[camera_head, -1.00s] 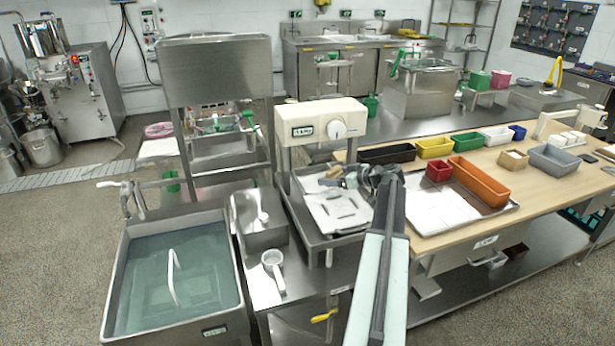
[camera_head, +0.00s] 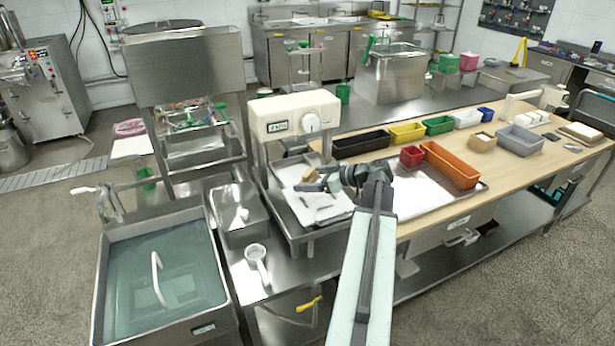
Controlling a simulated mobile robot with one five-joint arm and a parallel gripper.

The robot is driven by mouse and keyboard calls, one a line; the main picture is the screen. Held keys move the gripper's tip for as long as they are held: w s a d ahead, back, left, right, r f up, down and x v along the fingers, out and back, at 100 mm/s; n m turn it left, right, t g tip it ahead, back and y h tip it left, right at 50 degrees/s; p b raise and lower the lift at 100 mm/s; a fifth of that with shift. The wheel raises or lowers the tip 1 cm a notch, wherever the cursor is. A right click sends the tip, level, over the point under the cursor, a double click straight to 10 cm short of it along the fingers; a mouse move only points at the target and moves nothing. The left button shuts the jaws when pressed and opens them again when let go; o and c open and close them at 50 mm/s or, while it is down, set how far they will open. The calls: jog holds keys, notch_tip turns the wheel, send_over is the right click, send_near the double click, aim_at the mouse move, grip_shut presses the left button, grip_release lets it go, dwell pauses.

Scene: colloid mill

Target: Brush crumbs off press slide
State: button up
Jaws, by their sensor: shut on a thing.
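The press (camera_head: 296,113) has a cream head with a dial and stands left of centre on the steel bench. Below its head is a pale, flat slide plate (camera_head: 312,208) with dark marks on it. Crumbs are too small to make out. My gripper (camera_head: 314,183) is over the back right part of the slide, at the end of my arm. It is shut on a small tan thing, which looks like the brush (camera_head: 310,174). The brush's bristles are not clear, and I cannot tell whether it touches the slide.
A steel tray with white sheet (camera_head: 415,195), a red bin (camera_head: 411,156) and an orange bin (camera_head: 452,165) lie right of my arm. A white scoop (camera_head: 257,262) lies in front left. A water-filled sink (camera_head: 165,270) stands at far left. The press head overhangs the slide.

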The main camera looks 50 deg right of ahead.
aim_at(309, 204)
jog(key=shift+f+b, duration=3)
jog(key=shift+f, duration=0.05)
jog(key=shift+f+b, duration=0.7)
jog(key=shift+f, duration=0.05)
jog(key=shift+d+r, duration=0.1)
